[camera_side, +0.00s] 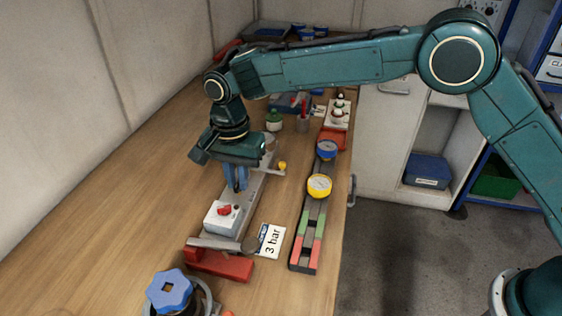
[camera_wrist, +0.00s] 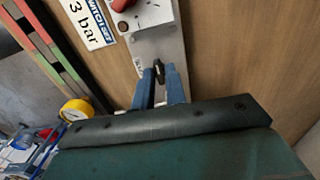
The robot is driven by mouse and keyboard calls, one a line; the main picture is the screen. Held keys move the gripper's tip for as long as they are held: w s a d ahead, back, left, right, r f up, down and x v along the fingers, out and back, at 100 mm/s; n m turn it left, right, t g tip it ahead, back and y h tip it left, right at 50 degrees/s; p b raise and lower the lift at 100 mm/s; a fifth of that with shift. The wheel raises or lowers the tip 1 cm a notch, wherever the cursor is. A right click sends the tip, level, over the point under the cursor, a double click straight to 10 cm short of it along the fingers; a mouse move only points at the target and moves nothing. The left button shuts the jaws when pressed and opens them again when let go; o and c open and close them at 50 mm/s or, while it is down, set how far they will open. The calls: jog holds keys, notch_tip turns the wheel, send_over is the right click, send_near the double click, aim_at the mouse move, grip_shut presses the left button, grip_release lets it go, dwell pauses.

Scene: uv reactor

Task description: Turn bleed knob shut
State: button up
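My gripper (camera_side: 236,188) points down over the long grey rig bar (camera_side: 256,188), behind the white box with the red knob (camera_side: 224,210). In the wrist view, its two blue fingers (camera_wrist: 160,72) stand either side of a small dark upright knob (camera_wrist: 159,72), which looks like the bleed knob. The fingertips appear to touch it on both sides. Its lower part and any marking are hidden. In the side view the fingers cover most of this knob. The red knob also shows at the top of the wrist view (camera_wrist: 123,4).
A "3 bar" card (camera_side: 271,240) lies beside the bar. A yellow gauge (camera_side: 319,186) and a blue gauge (camera_side: 327,150) stand by the red-green strip (camera_side: 308,232). A red clamp block (camera_side: 220,264) and blue handwheel (camera_side: 170,291) are in front. The bench left of my gripper is clear.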

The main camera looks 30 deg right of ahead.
jog(key=shift+o, duration=1.3)
notch_tip(320, 180, up, 14)
